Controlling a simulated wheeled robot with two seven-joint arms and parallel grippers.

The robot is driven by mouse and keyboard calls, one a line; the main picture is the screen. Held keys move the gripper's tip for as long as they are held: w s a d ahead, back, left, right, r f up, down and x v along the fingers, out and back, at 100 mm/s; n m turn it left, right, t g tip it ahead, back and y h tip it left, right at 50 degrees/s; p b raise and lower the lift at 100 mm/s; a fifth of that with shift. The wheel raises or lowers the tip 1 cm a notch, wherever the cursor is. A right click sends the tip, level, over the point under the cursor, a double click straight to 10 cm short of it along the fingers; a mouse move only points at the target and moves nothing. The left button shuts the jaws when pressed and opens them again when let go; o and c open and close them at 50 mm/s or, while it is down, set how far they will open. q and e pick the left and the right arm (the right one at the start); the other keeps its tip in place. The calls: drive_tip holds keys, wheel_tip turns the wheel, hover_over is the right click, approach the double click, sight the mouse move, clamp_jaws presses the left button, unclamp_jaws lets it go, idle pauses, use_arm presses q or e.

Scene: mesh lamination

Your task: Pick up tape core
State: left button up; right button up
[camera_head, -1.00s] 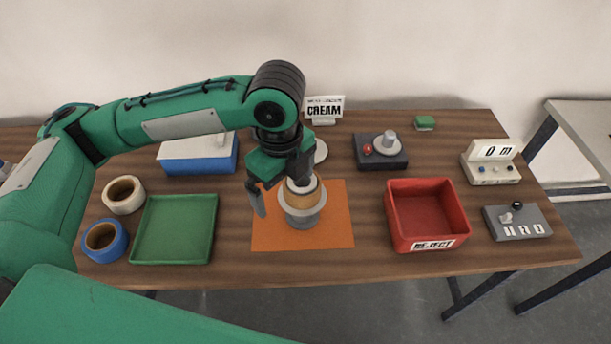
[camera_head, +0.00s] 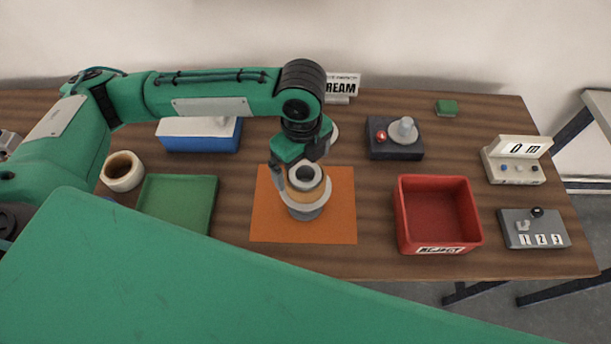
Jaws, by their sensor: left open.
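A tan tape core (camera_head: 305,181) with a dark hole sits on a round grey stand (camera_head: 305,211) on the orange mat (camera_head: 340,225). My left gripper (camera_head: 297,170) is at the core's upper side, its jaws open. One finger is beside the core's left side and the other is at its back right. Whether they touch it I cannot tell. A cream tape roll (camera_head: 122,171) lies at the left of the table. A blue roll (camera_head: 108,198) is almost wholly hidden behind my green arm link. My right gripper is not in view.
A green tray (camera_head: 178,195) is left of the mat and a red REJECT bin (camera_head: 438,215) is right of it.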

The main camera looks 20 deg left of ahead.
sight(305, 177)
use_arm(q)
drive_tip(key=shift+w+f, duration=0.1)
drive_tip(key=shift+f, duration=0.25)
drive_tip(key=shift+d+f+p, duration=0.15)
drive_tip(key=shift+f+p, duration=0.2)
drive_tip(key=shift+f, duration=0.25)
wheel_tip(305, 177, down, 4)
drive_tip(key=shift+w+d+r+p, duration=0.1)
drive_tip(key=shift+d+r+p, duration=0.1)
drive_tip(key=shift+p, duration=0.3)
drive_tip(key=shift+f, duration=0.25)
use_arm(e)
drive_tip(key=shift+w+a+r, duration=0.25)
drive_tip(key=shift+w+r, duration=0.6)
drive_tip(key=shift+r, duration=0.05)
use_arm(q)
drive_tip(key=shift+c, duration=0.7)
drive_tip(key=c, duration=0.8)
